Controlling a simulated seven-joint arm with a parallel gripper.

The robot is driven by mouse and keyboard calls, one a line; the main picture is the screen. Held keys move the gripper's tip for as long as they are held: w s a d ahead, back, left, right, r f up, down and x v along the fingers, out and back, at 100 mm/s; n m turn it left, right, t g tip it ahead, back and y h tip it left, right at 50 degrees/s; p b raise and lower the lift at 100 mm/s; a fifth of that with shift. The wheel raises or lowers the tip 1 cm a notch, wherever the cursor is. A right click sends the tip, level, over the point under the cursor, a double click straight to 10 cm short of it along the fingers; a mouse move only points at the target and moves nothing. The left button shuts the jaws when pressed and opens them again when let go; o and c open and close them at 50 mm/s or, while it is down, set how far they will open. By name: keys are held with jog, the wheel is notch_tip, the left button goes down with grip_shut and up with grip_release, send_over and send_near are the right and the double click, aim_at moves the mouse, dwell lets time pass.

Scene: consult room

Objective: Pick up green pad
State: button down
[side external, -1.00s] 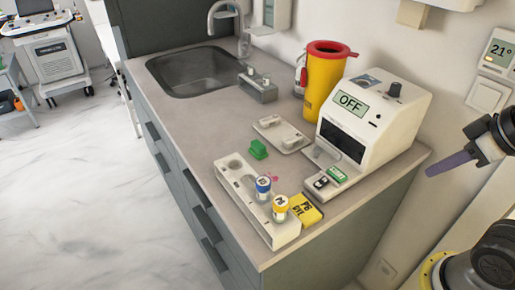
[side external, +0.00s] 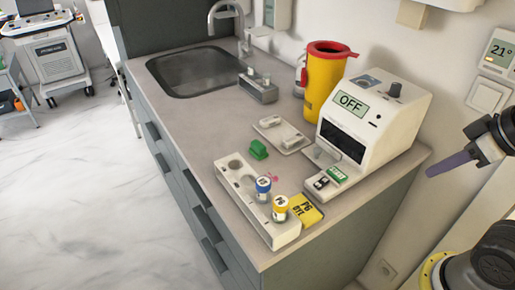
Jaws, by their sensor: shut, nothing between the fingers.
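The green pad (side external: 258,149) is a small green block lying on the grey counter (side external: 205,120), behind the white vial rack and left of a flat white tray. Nothing touches it that I can see. My gripper (side external: 437,170) is at the right edge of the view, beyond the counter's right end, with its purple-grey fingers pointing left. The fingers are together and empty. It is well apart from the green pad, with the white device between them in the picture.
The white rack (side external: 233,188) holds a blue-capped vial (side external: 263,188) and a yellow-capped vial (side external: 280,207). A yellow box (side external: 306,210) lies beside it. The white device (side external: 385,115) reads OFF. A yellow bin (side external: 322,85) stands behind. Counter left of the pad is clear, up to the sink (side external: 195,70).

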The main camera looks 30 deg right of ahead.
jog(key=shift+c, duration=0.2)
grip_release()
dwell(0.3)
